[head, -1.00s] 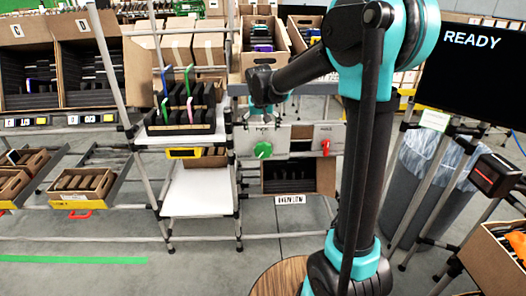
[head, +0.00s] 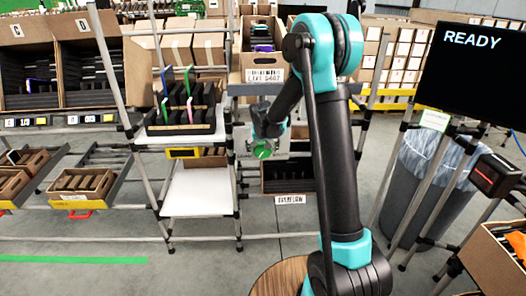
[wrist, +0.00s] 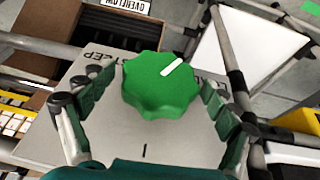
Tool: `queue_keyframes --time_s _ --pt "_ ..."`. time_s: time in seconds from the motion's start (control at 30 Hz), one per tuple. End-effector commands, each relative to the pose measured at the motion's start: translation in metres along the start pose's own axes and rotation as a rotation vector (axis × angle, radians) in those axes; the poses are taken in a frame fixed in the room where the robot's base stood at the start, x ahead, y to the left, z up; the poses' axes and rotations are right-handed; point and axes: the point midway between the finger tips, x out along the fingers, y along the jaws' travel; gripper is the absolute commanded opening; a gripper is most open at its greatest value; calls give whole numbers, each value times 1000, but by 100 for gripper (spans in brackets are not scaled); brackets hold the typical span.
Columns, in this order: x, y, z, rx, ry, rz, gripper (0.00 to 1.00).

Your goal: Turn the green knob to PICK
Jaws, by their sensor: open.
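The green knob (wrist: 160,86) sits on a light grey panel (wrist: 115,150) in the wrist view, with a white pointer line on its face. Lettering on the panel is partly hidden by the knob and a finger; I cannot read PICK. My gripper (wrist: 160,105) is open, with one finger on each side of the knob and small gaps showing. In the head view the knob (head: 263,150) shows below my gripper (head: 267,138), partly covered by it.
An overflow carton (head: 288,177) stands below the panel. A rack of dark slots with coloured items (head: 185,108) and a white shelf (head: 200,192) are to the left. A screen (head: 474,70) reads READY at the right.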

Motion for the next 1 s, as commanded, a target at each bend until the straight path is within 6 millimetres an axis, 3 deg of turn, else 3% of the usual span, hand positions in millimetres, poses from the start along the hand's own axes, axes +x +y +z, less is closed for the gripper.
queue_keyframes --time_s 0.3,0.7,1.0 --pt "3 0 0 0 0 0 88" --pt "2 0 0 0 0 0 40" --pt "2 1 0 15 1 -30 38"
